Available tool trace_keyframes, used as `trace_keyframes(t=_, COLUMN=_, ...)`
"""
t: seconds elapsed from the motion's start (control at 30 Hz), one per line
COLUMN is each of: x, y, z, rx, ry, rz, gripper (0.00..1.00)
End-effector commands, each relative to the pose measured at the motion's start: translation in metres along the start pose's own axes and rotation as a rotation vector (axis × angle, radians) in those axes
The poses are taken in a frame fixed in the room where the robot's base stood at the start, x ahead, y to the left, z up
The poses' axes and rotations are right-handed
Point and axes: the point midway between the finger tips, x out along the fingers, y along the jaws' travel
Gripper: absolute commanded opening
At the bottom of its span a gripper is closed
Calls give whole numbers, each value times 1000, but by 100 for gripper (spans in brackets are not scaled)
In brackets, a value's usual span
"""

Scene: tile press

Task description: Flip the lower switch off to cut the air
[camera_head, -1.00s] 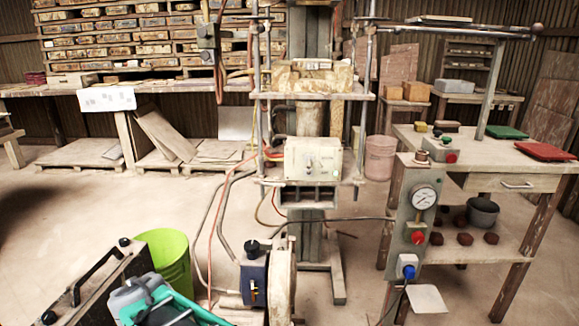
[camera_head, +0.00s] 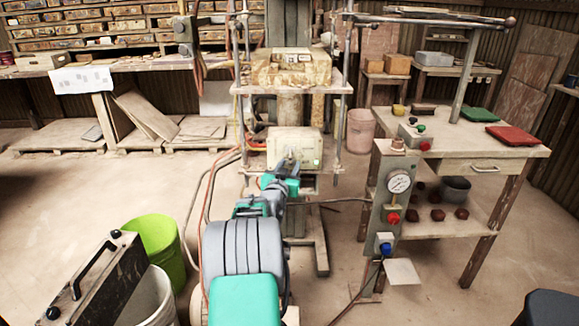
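A grey panel (camera_head: 373,205) on the front leg of the right table carries a round pressure gauge (camera_head: 399,181). Below the gauge is a red knob (camera_head: 393,217), and lowest is a blue knob (camera_head: 386,249). A pale control box (camera_head: 287,146) on the press frame shows a small green spot at its lower right; its front is partly hidden by my arm. My gripper (camera_head: 289,164) is in front of that box's lower part, left of the gauge panel and apart from it. Its fingers are too small to tell open from shut, or whether they touch the box.
The press (camera_head: 291,70) stands behind my gripper. A table (camera_head: 470,142) with a green tile (camera_head: 479,114) and a red tile (camera_head: 507,136) is on the right. A lime bucket (camera_head: 158,240) stands at the lower left. Hoses hang left of the press. Floor between press and table is partly clear.

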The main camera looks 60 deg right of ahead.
Motion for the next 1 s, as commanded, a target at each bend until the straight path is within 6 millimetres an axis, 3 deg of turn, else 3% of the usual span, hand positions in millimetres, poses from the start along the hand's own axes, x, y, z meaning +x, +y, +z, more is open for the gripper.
trace_keyframes(t=0.3, x=5, y=0, z=0, rx=-1, ry=0, rz=0, gripper=34)
trace_keyframes(t=0.73, x=5, y=0, z=0, rx=-1, ry=-1, rz=-1, gripper=0)
trace_keyframes(t=1.0, x=5, y=-1, z=0, rx=-1, ry=-1, rz=-1, gripper=0)
